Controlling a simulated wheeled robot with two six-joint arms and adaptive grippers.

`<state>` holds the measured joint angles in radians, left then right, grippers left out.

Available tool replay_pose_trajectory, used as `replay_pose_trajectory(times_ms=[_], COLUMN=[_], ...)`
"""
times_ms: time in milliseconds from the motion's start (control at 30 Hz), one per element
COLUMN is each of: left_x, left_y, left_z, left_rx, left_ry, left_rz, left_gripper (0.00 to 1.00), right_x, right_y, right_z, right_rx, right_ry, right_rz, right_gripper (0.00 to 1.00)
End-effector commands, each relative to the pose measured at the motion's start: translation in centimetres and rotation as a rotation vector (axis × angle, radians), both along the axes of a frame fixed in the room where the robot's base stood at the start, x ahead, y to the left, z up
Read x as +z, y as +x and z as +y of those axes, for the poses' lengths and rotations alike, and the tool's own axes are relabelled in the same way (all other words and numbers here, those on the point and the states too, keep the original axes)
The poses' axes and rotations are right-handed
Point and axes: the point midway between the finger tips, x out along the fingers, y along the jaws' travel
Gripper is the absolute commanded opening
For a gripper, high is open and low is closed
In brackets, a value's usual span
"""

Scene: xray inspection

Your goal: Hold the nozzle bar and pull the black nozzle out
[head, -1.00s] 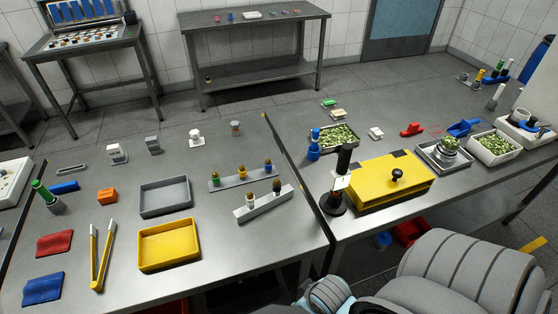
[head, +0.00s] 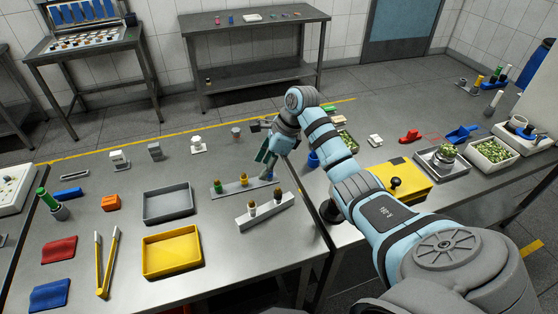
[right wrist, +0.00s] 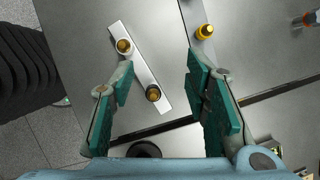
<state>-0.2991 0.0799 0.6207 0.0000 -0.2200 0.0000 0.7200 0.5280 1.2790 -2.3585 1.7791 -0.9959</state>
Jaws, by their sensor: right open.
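The white nozzle bar (head: 262,214) lies on the near table and bears two nozzles. The black nozzle (head: 278,195) is at its right end, and a lighter nozzle (head: 251,208) is at its left end. In the right wrist view the bar (right wrist: 137,66) lies slantwise, with the black nozzle (right wrist: 153,93) at its lower end. My right gripper (head: 265,160) is open and empty, above the grey bar behind the white one. In the right wrist view its teal fingers (right wrist: 160,72) are spread, apart from both bars. My left gripper is out of view.
A grey tray (head: 168,217) and a yellow tray (head: 172,272) stand to the left. A yellow box (head: 405,180) is on the right table.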

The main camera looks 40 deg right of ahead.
Motion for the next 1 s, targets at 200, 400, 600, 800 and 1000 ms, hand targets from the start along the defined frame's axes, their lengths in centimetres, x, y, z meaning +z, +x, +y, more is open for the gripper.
replay_pose_trajectory(times_ms=[200,400,600,800,1000], left_x=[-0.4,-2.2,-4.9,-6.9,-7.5], left_y=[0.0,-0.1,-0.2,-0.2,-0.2], left_z=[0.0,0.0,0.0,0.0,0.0], left_rx=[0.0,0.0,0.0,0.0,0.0], left_ry=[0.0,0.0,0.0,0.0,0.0], left_rz=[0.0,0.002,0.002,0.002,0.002], left_gripper=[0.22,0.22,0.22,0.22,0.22], right_x=[0.1,-2.0,-5.1,-7.7,-8.7], right_y=[-2.4,-2.4,-2.4,-2.4,-2.4], right_z=[-3.1,-3.0,-3.0,-3.0,-2.9], right_rx=[0.006,0.005,0.006,0.005,0.005], right_ry=[-0.101,-0.099,-0.098,-0.098,-0.097], right_rz=[0.141,0.14,0.137,0.138,0.137], right_gripper=[0.42,0.42,0.42,0.42,0.42])
